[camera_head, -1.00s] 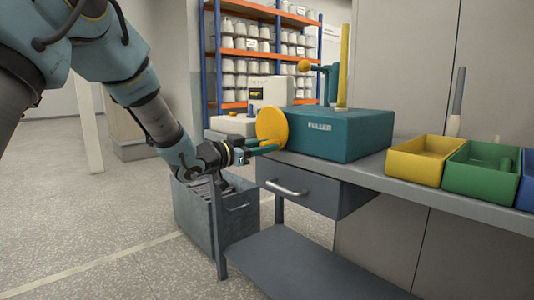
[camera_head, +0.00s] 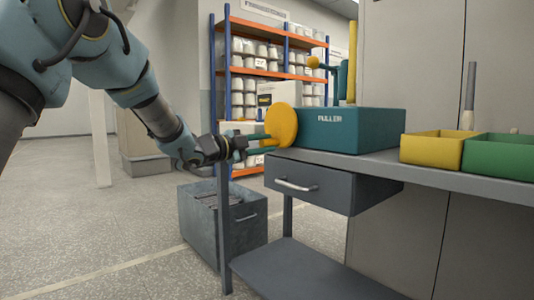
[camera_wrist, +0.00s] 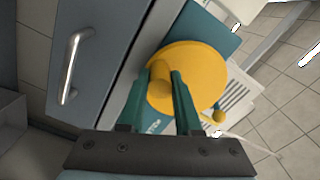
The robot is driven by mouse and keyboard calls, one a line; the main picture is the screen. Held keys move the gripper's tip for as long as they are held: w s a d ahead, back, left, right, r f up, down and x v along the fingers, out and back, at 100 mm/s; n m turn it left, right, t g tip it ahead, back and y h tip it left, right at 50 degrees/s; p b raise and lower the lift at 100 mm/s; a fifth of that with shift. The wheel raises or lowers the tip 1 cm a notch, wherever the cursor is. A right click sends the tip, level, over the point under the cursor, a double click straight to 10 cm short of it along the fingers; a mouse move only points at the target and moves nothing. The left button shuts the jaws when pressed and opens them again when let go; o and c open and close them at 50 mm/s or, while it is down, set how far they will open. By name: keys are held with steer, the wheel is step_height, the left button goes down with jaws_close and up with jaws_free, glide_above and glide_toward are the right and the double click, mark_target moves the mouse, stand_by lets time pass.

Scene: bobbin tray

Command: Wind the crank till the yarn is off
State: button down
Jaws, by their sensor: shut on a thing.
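A teal box marked PULLER (camera_head: 352,131) sits on the grey bench. A yellow crank disc (camera_head: 281,124) stands upright on its left side; the disc also shows in the wrist view (camera_wrist: 196,72). A yellow peg-like handle (camera_wrist: 159,78) sticks out of the disc. My gripper (camera_head: 266,143) reaches in from the left, its two green fingers (camera_wrist: 167,80) shut on the handle, one on each side. A yellow upright post (camera_head: 352,60) and a teal arm with a yellow ball (camera_head: 313,62) rise from the box. I cannot make out any yarn on the post.
Yellow (camera_head: 432,150) and green (camera_head: 497,157) bins stand on the bench at right. A closed drawer (camera_head: 312,187) with a metal handle is below the disc. An open grey crate (camera_head: 222,219) is on the floor below my arm. A spool rack (camera_head: 275,65) stands behind.

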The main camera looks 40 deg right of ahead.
steer(key=shift+w+m+b, duration=0.45)
steer(key=shift+m+b, duration=0.2)
steer(key=shift+m, duration=0.35)
steer(key=shift+r, duration=0.1)
steer(key=c, duration=0.6)
jaws_free()
steer(key=a+p, duration=0.1)
steer(key=a, duration=0.9)
steer(key=shift+w+a+p, duration=0.35)
steer(key=shift+a+p, duration=0.05)
steer(key=shift+w, duration=0.1)
